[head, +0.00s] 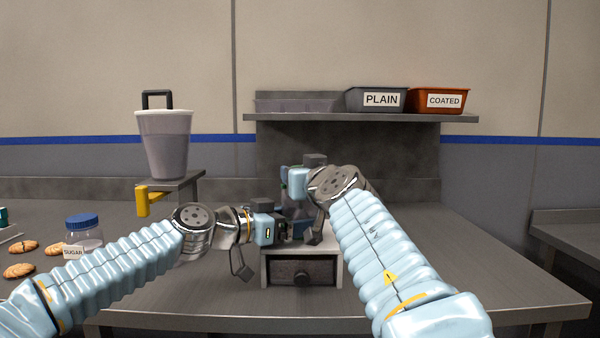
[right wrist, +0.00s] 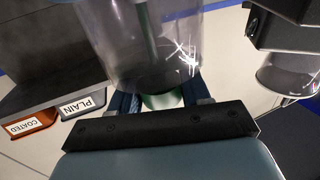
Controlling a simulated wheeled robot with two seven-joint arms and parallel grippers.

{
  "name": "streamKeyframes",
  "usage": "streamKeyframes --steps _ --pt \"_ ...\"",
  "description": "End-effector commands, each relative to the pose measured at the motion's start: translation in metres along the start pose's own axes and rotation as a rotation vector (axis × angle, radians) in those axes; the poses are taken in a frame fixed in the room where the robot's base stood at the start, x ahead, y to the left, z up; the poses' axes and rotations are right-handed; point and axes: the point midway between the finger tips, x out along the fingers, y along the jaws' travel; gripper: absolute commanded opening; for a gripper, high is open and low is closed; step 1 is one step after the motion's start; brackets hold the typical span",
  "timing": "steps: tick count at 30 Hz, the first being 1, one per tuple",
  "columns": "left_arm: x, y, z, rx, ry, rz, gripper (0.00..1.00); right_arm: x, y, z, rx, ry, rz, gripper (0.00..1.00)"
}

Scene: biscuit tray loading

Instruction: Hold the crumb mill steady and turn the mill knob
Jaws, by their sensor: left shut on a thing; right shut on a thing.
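The crumb mill stands on the table in the middle of the head view, with a pale base and dark drawer front (head: 303,273). Its clear body (right wrist: 150,45) with a green shaft inside fills the top of the right wrist view. My left gripper (head: 285,229) is shut on the mill body from the left. My right gripper (head: 290,183) is at the mill's top, shut on the green mill knob (right wrist: 162,101), which shows between its fingers in the right wrist view. In the head view, my grippers and right wrist hide most of the body and knob.
A sugar jar (head: 83,232) and biscuits (head: 20,271) lie further left. A shelf (head: 360,117) behind holds the PLAIN (head: 376,89) and COATED (head: 440,90) bins. The table's right side is clear.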

Motion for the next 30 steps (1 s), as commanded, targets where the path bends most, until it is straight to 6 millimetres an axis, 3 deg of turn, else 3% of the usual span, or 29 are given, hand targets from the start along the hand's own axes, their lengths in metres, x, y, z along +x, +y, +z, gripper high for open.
streamKeyframes --steps 15,30 --pt "0.001 0.001 0.001 -0.001 -0.002 0.002 0.67 -0.003 0.001 -0.005 -0.01 0.011 0.297 0.16" --pt "0.001 -0.002 0.004 -0.005 -0.007 -0.001 0.67 -0.005 0.0 -0.009 -0.003 0.02 0.387 0.16"
